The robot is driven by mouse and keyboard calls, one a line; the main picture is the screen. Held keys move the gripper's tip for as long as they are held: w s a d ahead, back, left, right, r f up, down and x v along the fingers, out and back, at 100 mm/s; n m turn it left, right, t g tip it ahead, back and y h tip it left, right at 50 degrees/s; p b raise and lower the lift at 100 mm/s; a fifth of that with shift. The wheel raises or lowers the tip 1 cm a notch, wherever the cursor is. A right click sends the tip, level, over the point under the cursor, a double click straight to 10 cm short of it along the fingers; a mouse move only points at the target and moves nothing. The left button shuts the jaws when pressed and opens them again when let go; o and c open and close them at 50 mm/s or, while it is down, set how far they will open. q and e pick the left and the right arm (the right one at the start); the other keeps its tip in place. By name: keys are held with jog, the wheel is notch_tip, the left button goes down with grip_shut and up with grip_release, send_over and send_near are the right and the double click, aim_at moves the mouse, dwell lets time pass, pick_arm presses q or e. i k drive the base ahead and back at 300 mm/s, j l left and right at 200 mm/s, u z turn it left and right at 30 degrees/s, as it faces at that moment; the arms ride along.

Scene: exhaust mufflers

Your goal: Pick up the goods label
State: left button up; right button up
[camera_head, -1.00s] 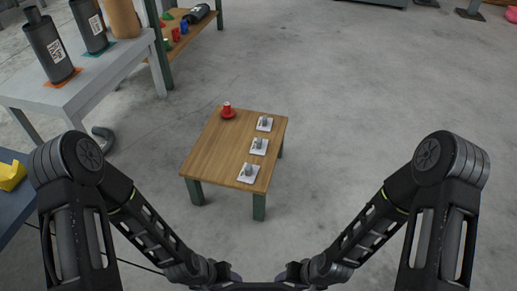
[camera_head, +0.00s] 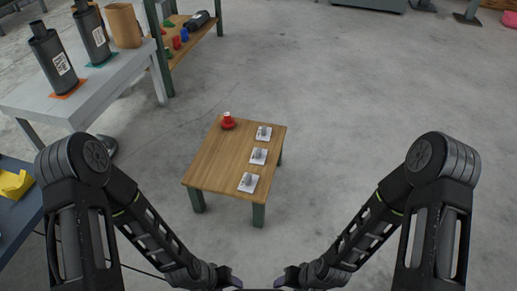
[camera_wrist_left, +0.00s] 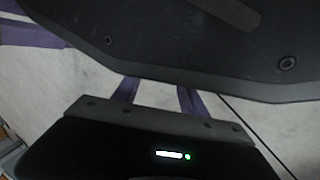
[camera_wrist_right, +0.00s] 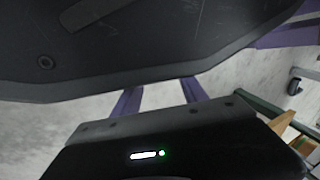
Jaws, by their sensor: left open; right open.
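Three white labels with grey pieces on them lie in a row on the small wooden table: the far label (camera_head: 264,133), the middle label (camera_head: 258,156) and the near label (camera_head: 248,182). I cannot tell which is the goods label. My left gripper (camera_head: 232,283) and my right gripper (camera_head: 285,282) are at the bottom of the head view, in front of the table and apart from it. The left wrist view shows my left fingers (camera_wrist_left: 157,95) spread and empty. The right wrist view shows my right fingers (camera_wrist_right: 160,97) spread and empty.
The wooden table (camera_head: 218,165) also bears a red item (camera_head: 228,122). A grey bench (camera_head: 110,88) at left carries dark mufflers (camera_head: 56,65) and a brown cylinder (camera_head: 124,26). A shelf stands behind it. A blue surface (camera_head: 20,222) is at far left. The floor to the right is clear.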

aim_at(258, 154)
jog(key=u, duration=0.85)
jog(key=l+u, duration=1)
jog(key=k+l+u, duration=0.15)
jog(key=l+u, duration=0.2)
jog(key=u, duration=0.15)
jog(key=k+l, duration=0.2)
jog(key=l, duration=0.25)
jog(key=k+l+u, duration=0.15)
jog(key=l, duration=0.25)
jog(key=k+l, duration=0.3)
jog(key=l+u, duration=0.05)
jog(key=l, duration=0.1)
